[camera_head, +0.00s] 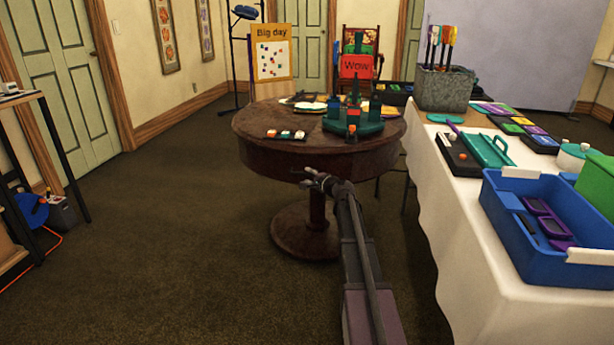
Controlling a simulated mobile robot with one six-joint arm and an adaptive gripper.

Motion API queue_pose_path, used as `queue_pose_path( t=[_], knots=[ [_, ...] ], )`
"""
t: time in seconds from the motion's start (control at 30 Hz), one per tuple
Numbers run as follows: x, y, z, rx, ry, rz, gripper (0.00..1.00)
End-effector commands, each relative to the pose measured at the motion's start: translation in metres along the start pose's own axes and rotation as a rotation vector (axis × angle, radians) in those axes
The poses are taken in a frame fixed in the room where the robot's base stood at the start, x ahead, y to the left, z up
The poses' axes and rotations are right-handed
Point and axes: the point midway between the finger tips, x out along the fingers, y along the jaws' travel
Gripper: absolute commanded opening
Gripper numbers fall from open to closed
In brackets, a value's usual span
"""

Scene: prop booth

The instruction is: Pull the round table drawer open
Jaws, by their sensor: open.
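The round table (262,152) is dark reddish wood with a deep curved apron and a single pedestal (308,234) on a round foot. It stands in the middle of the view. My gripper (308,179) is open at the lower front edge of the apron, a little right of its middle. Its fingers point left and toward the table. I cannot tell whether they touch it. The drawer's outline and handle are not clear at this size, and my gripper and arm cover part of the front. No gap shows in the apron, and it looks flush.
A green castle-like model (353,128) and a strip of coloured buttons (285,135) sit on the tabletop. A cloth-covered table (465,230) with a blue bin (505,211) stands close on the right. Open carpet lies left and in front.

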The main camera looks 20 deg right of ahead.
Motion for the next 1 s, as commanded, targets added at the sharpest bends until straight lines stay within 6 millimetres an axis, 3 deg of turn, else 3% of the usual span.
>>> queue_pose_path(
  t=[0.1,0.3,0.73,0.9,1.0],
  knots=[
    [0.018,0.0,-0.001,0.0,-0.001,0.0,0.51],
    [0.034,0.0,0.0,0.0,0.0,0.0,0.51],
    [0.037,0.0,0.0,0.0,0.0,0.0,0.51],
    [0.037,0.0,0.0,0.0,0.0,0.0,0.01],
    [0.037,0.0,0.0,0.0,0.0,0.0,0.0]
  ],
)
